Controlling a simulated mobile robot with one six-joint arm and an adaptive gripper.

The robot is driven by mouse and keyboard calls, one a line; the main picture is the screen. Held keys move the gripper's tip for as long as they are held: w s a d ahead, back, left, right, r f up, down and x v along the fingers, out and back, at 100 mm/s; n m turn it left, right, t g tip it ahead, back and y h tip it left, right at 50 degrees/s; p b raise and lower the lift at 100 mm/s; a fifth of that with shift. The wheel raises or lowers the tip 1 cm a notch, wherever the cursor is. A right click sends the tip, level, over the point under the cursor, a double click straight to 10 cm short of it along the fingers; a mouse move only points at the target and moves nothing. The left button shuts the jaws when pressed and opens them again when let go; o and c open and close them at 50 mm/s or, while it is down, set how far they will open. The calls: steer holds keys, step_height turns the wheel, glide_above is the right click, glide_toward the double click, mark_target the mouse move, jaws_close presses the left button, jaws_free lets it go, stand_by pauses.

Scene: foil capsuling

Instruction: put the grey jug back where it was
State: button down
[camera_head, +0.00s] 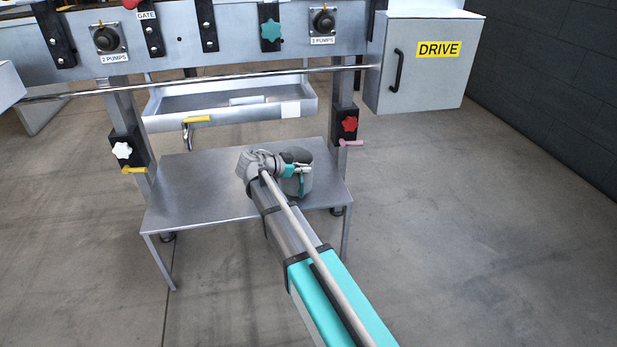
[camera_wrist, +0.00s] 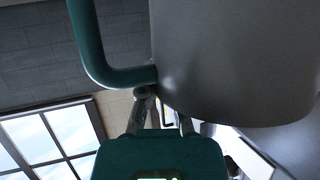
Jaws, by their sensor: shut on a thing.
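The grey jug (camera_head: 299,187) shows over the right part of the low metal table (camera_head: 190,187) in the head view, partly hidden by my arm. In the wrist view the jug (camera_wrist: 235,60) fills the upper right, with its dark green handle (camera_wrist: 90,45) at its left. My gripper (camera_head: 287,171) is at the handle side of the jug. In the wrist view my gripper (camera_wrist: 163,108) is shut on the jug at the lower end of the handle. I cannot tell whether the jug's base touches the table.
A metal tray (camera_head: 230,127) with a yellow-handled tap hangs behind the table. Machine legs with clamp knobs, white (camera_head: 122,150) and red (camera_head: 349,124), stand at both sides. A grey DRIVE box (camera_head: 420,75) is at the upper right. The floor at the right is clear.

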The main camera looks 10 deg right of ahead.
steer(key=shift+f+b, duration=0.65)
steer(key=shift+f, duration=0.35)
steer(key=shift+f, duration=0.15)
steer(key=c, duration=0.8)
jaws_free()
steer(key=shift+r, duration=0.2)
steer(key=shift+s+a+r+p, duration=0.2)
steer(key=shift+a+r+p, duration=0.15)
steer(key=shift+a, duration=0.2)
steer(key=p+v, duration=0.4)
steer(key=v, duration=0.6)
steer(key=shift+s+a, duration=0.15)
steer(key=shift+a, duration=0.15)
